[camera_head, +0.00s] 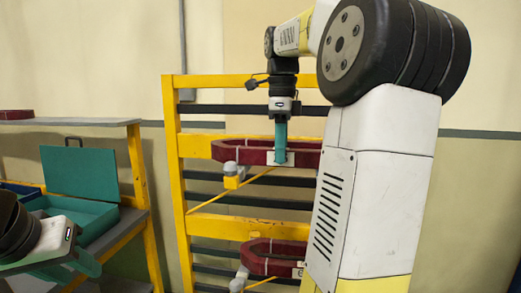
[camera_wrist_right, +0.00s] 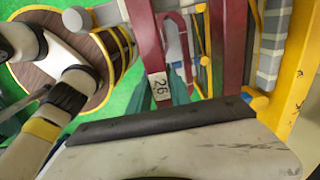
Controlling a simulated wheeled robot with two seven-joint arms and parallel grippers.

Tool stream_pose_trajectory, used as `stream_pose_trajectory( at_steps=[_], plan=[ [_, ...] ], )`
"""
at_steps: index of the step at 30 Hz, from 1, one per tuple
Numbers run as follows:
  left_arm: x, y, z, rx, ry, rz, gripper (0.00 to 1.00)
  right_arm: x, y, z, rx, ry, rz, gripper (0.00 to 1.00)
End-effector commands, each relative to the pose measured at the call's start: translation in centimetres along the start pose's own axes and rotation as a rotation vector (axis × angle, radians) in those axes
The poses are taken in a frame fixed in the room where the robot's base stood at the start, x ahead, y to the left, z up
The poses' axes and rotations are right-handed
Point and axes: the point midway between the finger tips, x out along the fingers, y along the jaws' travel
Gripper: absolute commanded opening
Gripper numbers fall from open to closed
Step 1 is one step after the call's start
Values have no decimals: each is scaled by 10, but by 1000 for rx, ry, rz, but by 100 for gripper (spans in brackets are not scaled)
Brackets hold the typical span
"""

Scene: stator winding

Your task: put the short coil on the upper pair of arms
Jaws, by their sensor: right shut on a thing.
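A dark red, loop-shaped coil (camera_head: 232,150) hangs level near the upper part of the yellow rack. My right gripper (camera_head: 281,150) points down and is shut on its near side, beside a white tag. In the right wrist view the coil (camera_wrist_right: 146,38) shows as two red bars, with a tag reading 26. An upper arm of the rack, with a grey end (camera_head: 231,169) and a yellow block, shows just below the coil's left part. I cannot tell whether they touch. The other upper arm is hidden. My left gripper (camera_head: 72,267) is at the lower left, apparently open and empty.
Another dark red coil (camera_head: 262,248) sits at the rack's lower arms. The yellow rack (camera_head: 173,150) has dark crossbars. At left, a shelf unit (camera_head: 136,160) holds an open teal box (camera_head: 80,172) and another dark red piece (camera_head: 16,114). My right arm hides the rack's right side.

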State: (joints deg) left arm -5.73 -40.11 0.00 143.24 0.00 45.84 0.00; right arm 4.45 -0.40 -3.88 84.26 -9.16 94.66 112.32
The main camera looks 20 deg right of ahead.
Motion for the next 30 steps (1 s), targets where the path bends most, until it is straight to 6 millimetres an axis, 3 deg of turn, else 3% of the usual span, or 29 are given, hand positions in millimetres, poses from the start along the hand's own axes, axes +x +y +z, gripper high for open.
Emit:
stream_pose_trajectory(
  at_steps=[3,4,7,19,30],
  plan=[
    [0,0,0,0,0,0,36,1,0,0,0,-1,-3,0],
    [0,0,0,0,0,0,36,2,0,0,0,0,0,28],
    [0,0,0,0,0,0,36,2,0,0,0,0,0,46],
    [0,0,0,0,0,0,36,-5,-1,0,0,-1,-2,46],
    [0,0,0,0,0,0,36,-62,-1,0,0,0,-2,46]
  ],
)
